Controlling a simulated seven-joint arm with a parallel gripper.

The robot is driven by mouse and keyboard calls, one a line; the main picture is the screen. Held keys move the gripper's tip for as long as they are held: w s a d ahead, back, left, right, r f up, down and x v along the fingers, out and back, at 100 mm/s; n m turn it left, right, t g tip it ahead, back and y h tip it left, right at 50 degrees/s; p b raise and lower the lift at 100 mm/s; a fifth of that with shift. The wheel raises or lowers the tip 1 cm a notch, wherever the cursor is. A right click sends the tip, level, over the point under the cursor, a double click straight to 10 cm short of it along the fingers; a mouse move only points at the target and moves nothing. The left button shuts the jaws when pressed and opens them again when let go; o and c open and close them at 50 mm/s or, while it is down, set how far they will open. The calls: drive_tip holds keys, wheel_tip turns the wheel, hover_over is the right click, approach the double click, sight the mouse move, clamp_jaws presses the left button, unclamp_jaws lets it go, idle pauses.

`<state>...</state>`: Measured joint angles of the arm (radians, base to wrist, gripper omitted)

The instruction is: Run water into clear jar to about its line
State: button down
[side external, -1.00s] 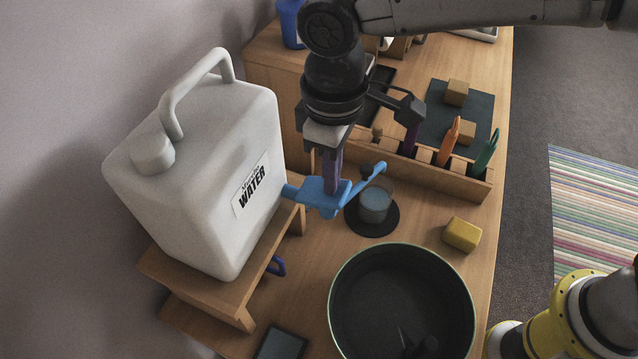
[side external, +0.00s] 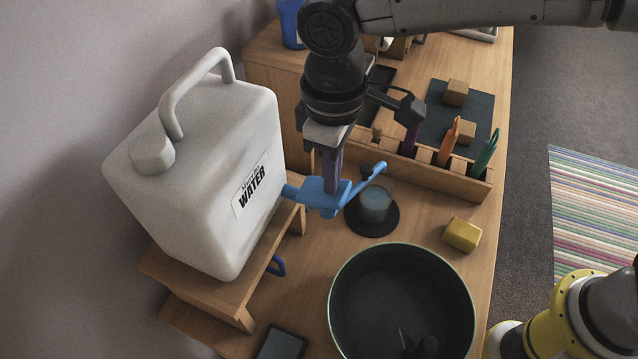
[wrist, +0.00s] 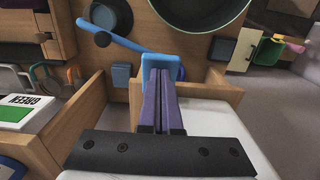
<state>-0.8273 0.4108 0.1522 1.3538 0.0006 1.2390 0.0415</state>
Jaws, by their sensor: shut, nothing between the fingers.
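A white water container (side external: 205,170) labelled WATER stands on a wooden stand at the left. Its blue tap (side external: 322,194) sticks out to the right, with a blue lever (side external: 366,180) reaching outward. My gripper (side external: 330,188) points down with its purple fingers together, touching or just over the top of the tap. The wrist view shows the closed fingers (wrist: 163,75) at the blue tap body (wrist: 161,62). The clear jar (side external: 375,204) stands upright on a round dark mat (side external: 372,220) near the lever's end, with bluish water inside. Its line cannot be made out.
A large dark bowl (side external: 402,262) stands in front of the jar. A yellow block (side external: 462,235) lies to the right. Behind is a wooden rack (side external: 440,178) holding several coloured tools. Bare table shows between the jar and the yellow block.

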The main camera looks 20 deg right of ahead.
drive_tip(key=shift+f, duration=0.15)
drive_tip(key=shift+s+d+f, duration=0.2)
drive_tip(key=shift+f, duration=0.55)
drive_tip(key=shift+r, duration=0.1)
drive_tip(key=shift+w+a+r, duration=0.25)
drive_tip(key=shift+r, duration=0.85)
drive_tip(key=shift+w+a+r, duration=0.25)
drive_tip(key=shift+w+r, duration=0.05)
drive_tip(key=shift+r, duration=0.8)
drive_tip(key=shift+w+a+r, duration=0.25)
drive_tip(key=shift+r, duration=0.85)
